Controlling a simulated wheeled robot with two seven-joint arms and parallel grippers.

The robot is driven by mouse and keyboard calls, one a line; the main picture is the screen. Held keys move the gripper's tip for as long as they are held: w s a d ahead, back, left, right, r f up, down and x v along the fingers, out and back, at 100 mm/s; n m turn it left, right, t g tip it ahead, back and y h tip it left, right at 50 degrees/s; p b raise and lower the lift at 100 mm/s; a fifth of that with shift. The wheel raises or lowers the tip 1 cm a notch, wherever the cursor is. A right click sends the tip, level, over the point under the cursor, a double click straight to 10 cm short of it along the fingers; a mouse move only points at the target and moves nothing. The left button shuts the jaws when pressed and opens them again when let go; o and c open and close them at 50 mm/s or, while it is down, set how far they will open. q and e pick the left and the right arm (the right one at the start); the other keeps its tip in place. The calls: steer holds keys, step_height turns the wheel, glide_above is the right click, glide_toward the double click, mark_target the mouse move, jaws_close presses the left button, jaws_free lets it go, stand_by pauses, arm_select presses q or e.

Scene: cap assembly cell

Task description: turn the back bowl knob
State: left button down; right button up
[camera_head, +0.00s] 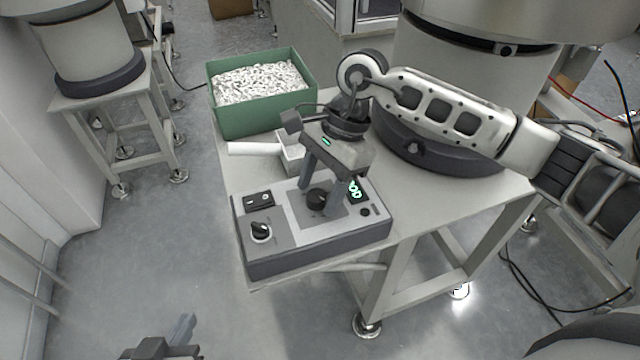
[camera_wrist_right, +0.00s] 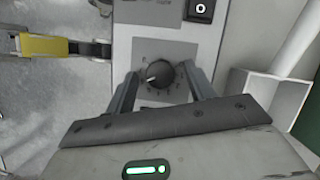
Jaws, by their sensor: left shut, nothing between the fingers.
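The grey control box (camera_head: 318,250) stands on the table's near left corner. It carries a black knob (camera_head: 317,198) in the middle and a black-and-white knob (camera_head: 261,231) at the left. My right gripper (camera_head: 318,190) points down over the middle knob. In the right wrist view this knob (camera_wrist_right: 160,74) has a dial scale and a white pointer mark toward the left. It sits between the two fingers of my right gripper (camera_wrist_right: 161,78), with a visible gap on each side. My left gripper (camera_head: 185,335) is low at the bottom left, away from the box, shut and empty.
A rocker switch (camera_head: 259,199) and a green digital display (camera_head: 357,190) sit on the same box. Behind it are a small tray (camera_head: 290,150) and a green bin (camera_head: 262,122) of white parts. A large bowl feeder (camera_head: 440,145) stands at the right.

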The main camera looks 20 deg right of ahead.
steer(key=shift+d+r, duration=0.1)
steer(key=shift+r, duration=0.1)
steer(key=v, duration=1.5)
steer(key=shift+r, duration=0.25)
